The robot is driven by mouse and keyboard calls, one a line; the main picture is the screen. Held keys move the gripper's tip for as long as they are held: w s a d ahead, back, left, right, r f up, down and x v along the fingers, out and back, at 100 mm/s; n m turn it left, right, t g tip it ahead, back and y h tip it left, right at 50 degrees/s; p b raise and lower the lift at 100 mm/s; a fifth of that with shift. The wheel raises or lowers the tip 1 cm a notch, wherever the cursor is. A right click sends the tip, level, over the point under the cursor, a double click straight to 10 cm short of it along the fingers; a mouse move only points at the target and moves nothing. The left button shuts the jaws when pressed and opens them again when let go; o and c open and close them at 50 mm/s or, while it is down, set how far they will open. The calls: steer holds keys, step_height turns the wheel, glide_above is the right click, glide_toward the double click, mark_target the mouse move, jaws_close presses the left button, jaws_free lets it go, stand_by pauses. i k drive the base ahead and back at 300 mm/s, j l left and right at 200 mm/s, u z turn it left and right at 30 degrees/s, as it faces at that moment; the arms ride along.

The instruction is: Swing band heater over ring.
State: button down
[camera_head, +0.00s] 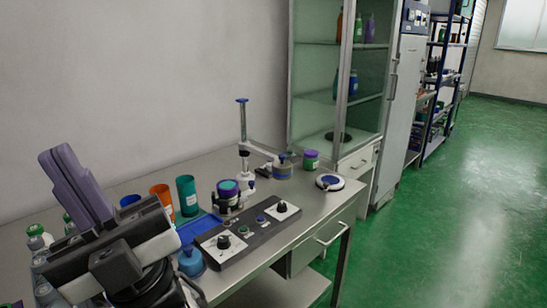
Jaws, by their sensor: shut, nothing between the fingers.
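A stand with a blue-topped upright post (242,120) is at the back of the metal bench. A pale swing arm (264,149) reaches right from the post. At its end is a small round grey and blue unit (282,170), which looks like the band heater. A dark round holder with a teal and purple top (228,193) stands in front of the post, apart from that unit. I cannot tell for sure which part is the ring. My gripper (64,166), with purple fingers pointing up, is shut and empty at the left, well away from the stand.
A control box (248,232) with knobs lies at the bench front, beside a blue tray (200,226) and blue bottle (190,262). Orange (161,199) and teal cups (187,196) stand behind. A glass cabinet (317,80) stands beyond.

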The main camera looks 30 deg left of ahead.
mark_target(281, 169)
steer(key=i+j, duration=0.7)
steer(key=i, duration=0.15)
steer(key=k+j+u, duration=0.05)
